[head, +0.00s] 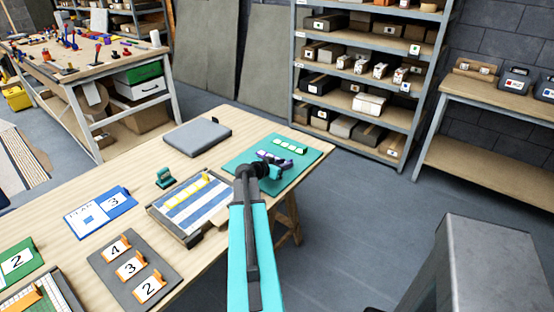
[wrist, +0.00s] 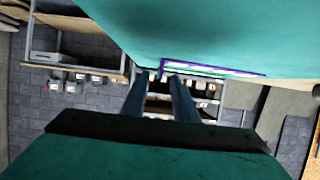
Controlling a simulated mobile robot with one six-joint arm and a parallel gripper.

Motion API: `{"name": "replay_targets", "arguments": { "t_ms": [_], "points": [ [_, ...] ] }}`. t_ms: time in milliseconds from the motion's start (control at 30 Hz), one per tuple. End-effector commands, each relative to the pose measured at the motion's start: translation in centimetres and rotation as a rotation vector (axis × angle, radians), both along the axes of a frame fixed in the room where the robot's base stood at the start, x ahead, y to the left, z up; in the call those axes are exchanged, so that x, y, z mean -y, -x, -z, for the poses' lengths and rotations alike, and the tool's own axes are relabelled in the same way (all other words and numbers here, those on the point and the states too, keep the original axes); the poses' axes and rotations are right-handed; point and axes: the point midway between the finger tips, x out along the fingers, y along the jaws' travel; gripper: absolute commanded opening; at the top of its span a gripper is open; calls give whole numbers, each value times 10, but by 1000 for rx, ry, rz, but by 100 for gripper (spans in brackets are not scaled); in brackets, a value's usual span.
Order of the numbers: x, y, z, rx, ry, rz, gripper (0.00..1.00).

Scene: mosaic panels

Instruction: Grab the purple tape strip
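The purple tape strip (head: 270,157) lies on the teal panel (head: 311,155) at the far right end of the table, partly behind my gripper (head: 268,170) in the head view. In the wrist view the strip (wrist: 215,70) shows as a thin purple-edged band with pale pieces, along the edge of the teal surface (wrist: 210,30). My gripper's two fingers (wrist: 157,80) stand apart with a gap between them, and I see nothing held there. The right finger's tip appears close to the strip's left end. I cannot tell whether they touch.
A second strip with white-and-green pieces (head: 290,145) lies behind the purple one. A striped panel (head: 190,205), a grey pad (head: 197,136) and a small green item (head: 165,178) are to the left. Shelving (head: 365,80) stands behind the table.

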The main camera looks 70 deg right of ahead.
Motion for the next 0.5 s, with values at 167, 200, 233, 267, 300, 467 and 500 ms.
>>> {"name": "replay_targets", "arguments": {
  "t_ms": [167,200,233,267,300,467,500],
  "points": [
    [17,3,4,-1,-2,2,27],
    [20,4,6,-2,-1,2,27],
    [23,4,6,-1,-1,1,27],
    [25,5,7,-1,0,2,27],
    [28,6,9,0,0,1,27],
    [34,8,13,0,0,1,27],
    [35,9,13,0,0,1,27]
  ]
}}
